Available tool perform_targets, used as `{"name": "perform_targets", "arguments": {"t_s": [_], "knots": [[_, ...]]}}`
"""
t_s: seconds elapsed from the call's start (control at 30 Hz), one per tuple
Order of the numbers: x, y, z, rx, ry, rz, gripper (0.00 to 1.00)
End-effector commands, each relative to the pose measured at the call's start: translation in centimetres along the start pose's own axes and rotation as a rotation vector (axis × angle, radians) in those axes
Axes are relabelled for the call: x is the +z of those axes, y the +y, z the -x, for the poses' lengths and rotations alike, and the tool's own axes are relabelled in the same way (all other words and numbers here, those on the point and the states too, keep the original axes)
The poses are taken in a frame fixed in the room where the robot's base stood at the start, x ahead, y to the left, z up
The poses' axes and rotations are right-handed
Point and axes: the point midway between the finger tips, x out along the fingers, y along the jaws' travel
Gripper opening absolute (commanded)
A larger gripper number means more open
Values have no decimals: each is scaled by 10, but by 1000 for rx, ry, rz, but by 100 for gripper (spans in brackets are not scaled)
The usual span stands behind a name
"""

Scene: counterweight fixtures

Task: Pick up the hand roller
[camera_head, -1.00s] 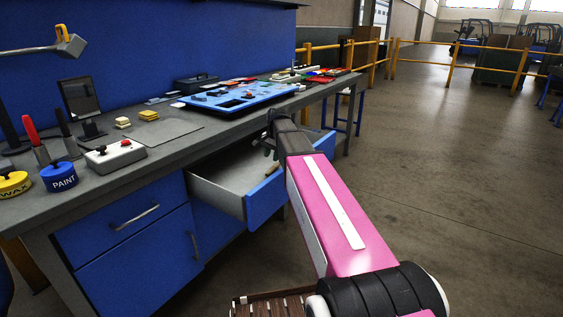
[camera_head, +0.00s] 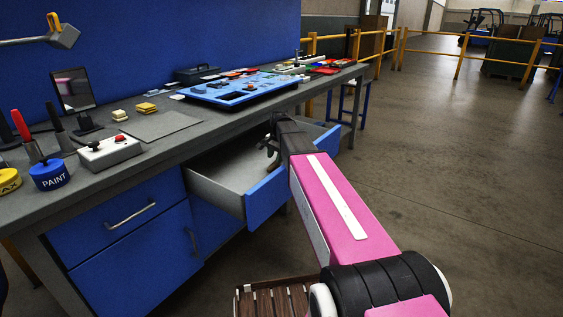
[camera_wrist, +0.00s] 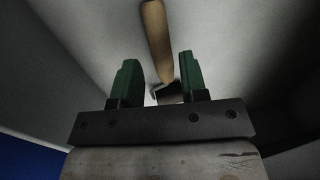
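The hand roller (camera_wrist: 156,40) lies in the open drawer. Its tan wooden handle points up the wrist view, and a dark, bent metal part (camera_wrist: 168,92) shows at the lower end. In the head view only a bit of the handle (camera_head: 273,164) shows below my gripper (camera_head: 270,148). In the wrist view my gripper (camera_wrist: 158,78) is open. Its two green fingers stand apart, left and right of the roller's lower end, and nothing is clamped. I cannot tell how far above the roller they are. The roller's far end is cut off or hidden.
The blue-fronted drawer (camera_head: 267,197) is pulled out beneath the grey workbench (camera_head: 160,148). The floor to the right is clear.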

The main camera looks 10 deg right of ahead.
Motion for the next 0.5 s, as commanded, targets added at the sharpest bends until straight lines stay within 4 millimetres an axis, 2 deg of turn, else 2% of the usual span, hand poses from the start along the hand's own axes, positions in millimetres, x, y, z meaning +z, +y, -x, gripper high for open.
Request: {"name": "perform_targets", "arguments": {"t_s": [0.3,0.5], "knots": [[-9,0,-40,1,-1,0,40],[-8,0,-48,0,0,0,40]]}}
